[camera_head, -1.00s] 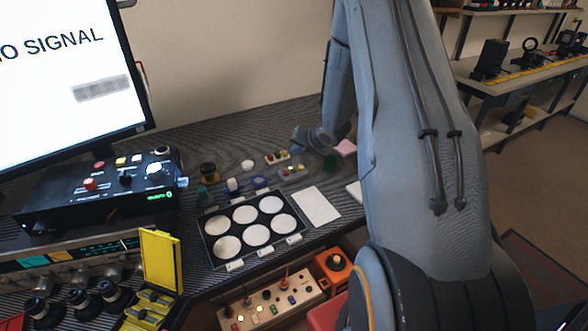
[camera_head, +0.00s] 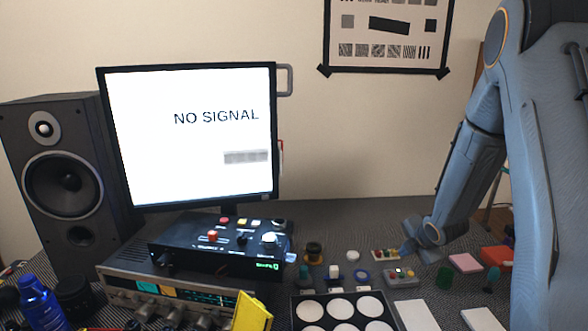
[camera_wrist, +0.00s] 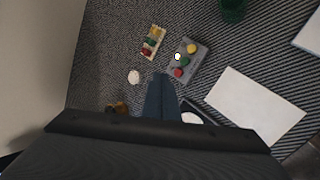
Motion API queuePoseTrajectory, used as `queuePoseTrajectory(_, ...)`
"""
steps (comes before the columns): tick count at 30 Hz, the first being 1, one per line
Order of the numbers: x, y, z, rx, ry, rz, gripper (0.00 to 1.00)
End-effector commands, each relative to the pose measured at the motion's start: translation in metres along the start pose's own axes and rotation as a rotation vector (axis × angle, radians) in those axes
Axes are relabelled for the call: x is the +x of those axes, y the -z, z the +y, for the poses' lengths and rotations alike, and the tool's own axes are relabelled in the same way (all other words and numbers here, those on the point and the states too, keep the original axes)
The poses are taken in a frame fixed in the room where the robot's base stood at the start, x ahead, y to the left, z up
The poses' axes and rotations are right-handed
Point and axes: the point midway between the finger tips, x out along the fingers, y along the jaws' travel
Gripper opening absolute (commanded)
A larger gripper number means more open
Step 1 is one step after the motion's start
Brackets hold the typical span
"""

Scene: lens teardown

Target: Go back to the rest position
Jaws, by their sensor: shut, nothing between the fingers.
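My gripper (camera_head: 408,254) hangs at the end of my blue-grey arm on the right of the head view, above the back of the table near a small grey button box (camera_head: 400,276). In the wrist view its fingers (camera_wrist: 161,80) are together with nothing between them. The button box (camera_wrist: 188,58), with red and yellow buttons, lies just past the fingertips in that view. A small cream block with coloured buttons (camera_wrist: 153,42) lies near it. I cannot tell the exact height of the fingers above the table.
A tray with white round wells (camera_head: 297,312) lies at the front middle. A white card (camera_head: 416,316) and a pink pad (camera_head: 465,262) lie right of it. A monitor (camera_head: 188,135), a speaker (camera_head: 62,180) and a black control box (camera_head: 220,245) stand left. A blue bottle (camera_head: 40,305) stands front left.

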Motion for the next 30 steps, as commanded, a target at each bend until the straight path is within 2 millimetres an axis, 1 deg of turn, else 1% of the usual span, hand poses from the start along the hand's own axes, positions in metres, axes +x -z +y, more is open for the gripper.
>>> queuePoseTrajectory(1,-0.019,0.013,0.004,0.132,0.035,-0.01,0.0)
queuePoseTrajectory(2,-0.029,0.021,0.003,0.221,0.059,-0.018,0.0)
queuePoseTrajectory(3,-0.043,0.031,0.0,0.341,0.091,-0.029,0.0)
queuePoseTrajectory(5,-0.065,0.048,-0.006,0.519,0.139,-0.049,0.0)
queuePoseTrajectory(6,-0.08,0.06,-0.011,0.637,0.171,-0.064,0.0)
queuePoseTrajectory(8,-0.102,0.08,-0.019,0.816,0.217,-0.089,0.0)
queuePoseTrajectory(9,-0.117,0.093,-0.025,0.935,0.249,-0.108,0.0)
queuePoseTrajectory(11,-0.14,0.115,-0.037,1.109,0.298,-0.139,0.0)
queuePoseTrajectory(12,-0.155,0.129,-0.045,1.221,0.329,-0.162,0.0)
queuePoseTrajectory(15,-0.189,0.162,-0.066,1.473,0.406,-0.223,0.0)
queuePoseTrajectory(18,-0.215,0.188,-0.084,1.665,0.468,-0.28,0.0)
queuePoseTrajectory(21,-0.232,0.205,-0.096,1.786,0.51,-0.323,0.0)
queuePoseTrajectory(24,-0.24,0.213,-0.102,1.847,0.531,-0.348,0.0)
queuePoseTrajectory(30,-0.242,0.214,-0.103,1.862,0.536,-0.354,0.0)
